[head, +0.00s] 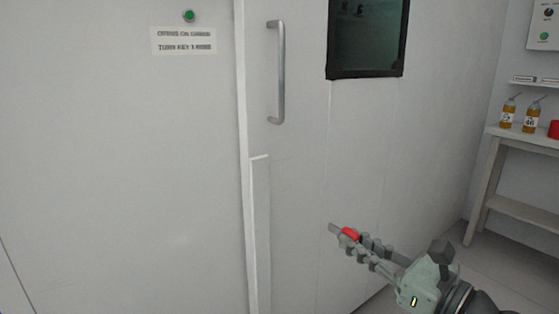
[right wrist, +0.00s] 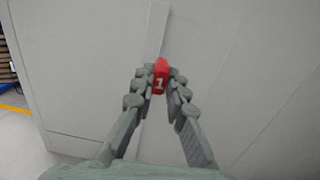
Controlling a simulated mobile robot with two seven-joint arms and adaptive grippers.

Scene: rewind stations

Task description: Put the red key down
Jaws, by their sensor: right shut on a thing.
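The red key (head: 349,234) is in my right gripper (head: 352,240), in front of the pale wall and door at the lower right of the head view. A grey tip of the key sticks out beyond the fingers to the left. In the right wrist view the red key (right wrist: 161,76) carries a white "1" and sits between the two fingertips of my right gripper (right wrist: 160,84), which is shut on it. The key is held in the air, with no surface under it in view. My left gripper is not in view.
A white door (head: 290,165) with a metal handle (head: 277,72) and dark window (head: 367,38) stands ahead. A sign (head: 184,40) and green button (head: 189,16) are at upper left. A white table (head: 524,139) at right bears amber bottles (head: 507,112) and a red object (head: 554,130).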

